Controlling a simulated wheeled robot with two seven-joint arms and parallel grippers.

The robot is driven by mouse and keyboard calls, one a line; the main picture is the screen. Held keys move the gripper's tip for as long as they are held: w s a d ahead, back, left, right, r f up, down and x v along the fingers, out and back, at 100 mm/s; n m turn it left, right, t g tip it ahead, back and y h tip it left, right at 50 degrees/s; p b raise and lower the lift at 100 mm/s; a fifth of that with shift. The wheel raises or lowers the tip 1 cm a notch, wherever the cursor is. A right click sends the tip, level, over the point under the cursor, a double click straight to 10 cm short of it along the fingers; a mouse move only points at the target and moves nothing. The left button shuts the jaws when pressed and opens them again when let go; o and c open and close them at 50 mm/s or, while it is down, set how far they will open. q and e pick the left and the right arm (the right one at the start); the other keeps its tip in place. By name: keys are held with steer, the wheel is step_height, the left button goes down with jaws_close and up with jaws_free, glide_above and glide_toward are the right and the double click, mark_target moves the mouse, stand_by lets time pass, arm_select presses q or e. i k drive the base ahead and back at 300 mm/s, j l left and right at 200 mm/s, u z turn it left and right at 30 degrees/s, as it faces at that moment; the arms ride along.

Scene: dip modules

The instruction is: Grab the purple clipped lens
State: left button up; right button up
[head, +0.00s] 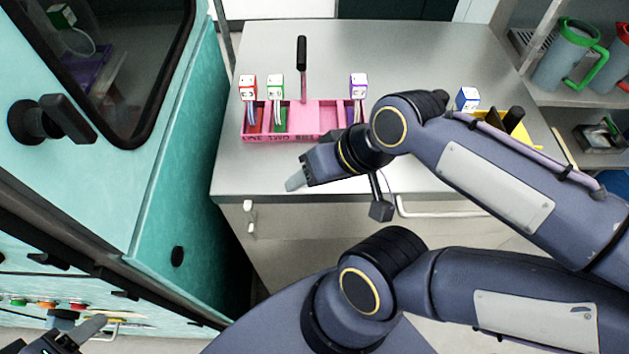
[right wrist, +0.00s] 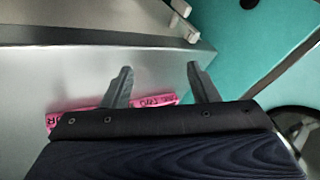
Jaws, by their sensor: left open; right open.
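The purple clipped lens (head: 358,88) has a white block with purple faces. It stands upright at the right end of the pink tray (head: 318,137), its lower part down in a compartment and partly hidden by the tray and my right arm. My right gripper (head: 293,184) is open and empty in front of the tray, lower left of the lens. In the right wrist view its two fingers (right wrist: 158,75) are spread, with the lettered tray edge (right wrist: 155,100) behind them. My left gripper (head: 85,335) is open at the bottom left, partly cut off and far from the tray.
Red (head: 248,88) and green (head: 276,88) clipped pieces stand in the tray's left compartments. A black-handled tool (head: 301,55) rises behind. A blue-marked block (head: 467,98) stands by a yellow holder (head: 530,140) at right. A teal machine (head: 175,150) borders the left. The table's back is clear.

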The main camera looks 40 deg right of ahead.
mark_target(359, 85)
steer(key=l+u, duration=0.15)
steer(key=k+l+z, duration=0.2)
steer(key=l+z, duration=0.1)
steer(key=z, duration=1.1)
